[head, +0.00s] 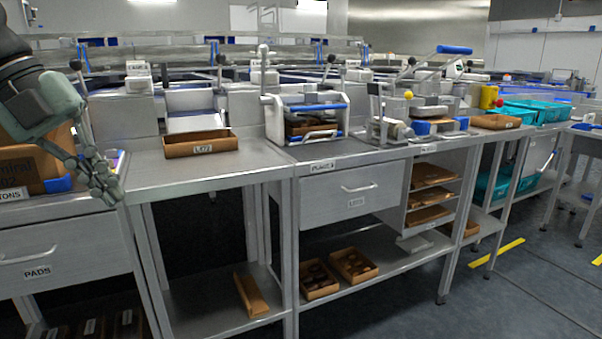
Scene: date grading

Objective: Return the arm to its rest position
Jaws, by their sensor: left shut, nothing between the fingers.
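My left gripper (108,190) hangs at the left of the head view, at the end of my grey-green arm (45,105). Its fingers are together, point down and hold nothing. It is over the front edge of the left bench, just left of the steel table (225,165). My right gripper is not in view.
A brown tray labelled LOT (200,149) sits on the steel table. Brown cartons (30,170) stand behind my left arm. A press-like device with a blue bar (306,118) and a clamp device (388,128) stand further right. Teal crates (545,110) are at far right.

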